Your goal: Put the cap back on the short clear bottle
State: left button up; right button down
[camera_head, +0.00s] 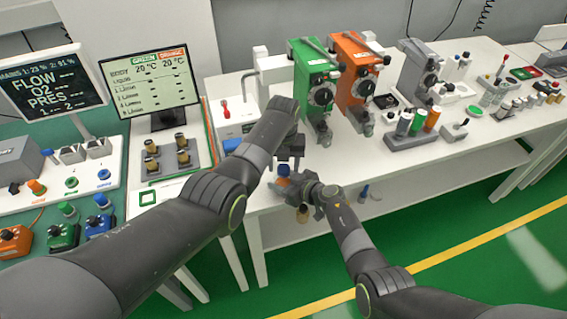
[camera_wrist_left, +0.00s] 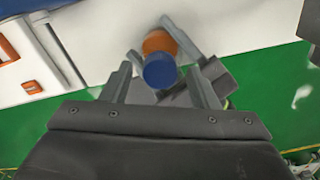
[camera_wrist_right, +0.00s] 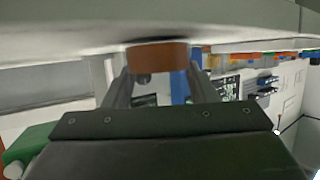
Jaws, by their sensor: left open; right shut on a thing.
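My right gripper (camera_head: 300,186) is shut on an orange-brown round piece (camera_wrist_right: 157,57), which also shows in the left wrist view (camera_wrist_left: 160,42). A blue round cap (camera_wrist_left: 159,70) is right by this piece, overlapping it in the left wrist view; I cannot tell whether they are joined. The blue cap also shows in the head view (camera_head: 283,170). My left gripper (camera_wrist_left: 162,88) is open above it, its fingers apart on either side of the blue cap with no clear contact. I cannot make out a clear bottle body; the grippers hide much here.
The white table's front edge (camera_head: 330,178) is close to both grippers. The green (camera_head: 313,75) and orange (camera_head: 352,75) machines stand behind it. A small amber bottle (camera_head: 303,213) and a blue-topped one (camera_head: 364,192) show below the edge. Open green floor lies in front.

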pick_arm(q)
jog(key=shift+r, duration=2.25)
jog(key=shift+c, duration=0.3)
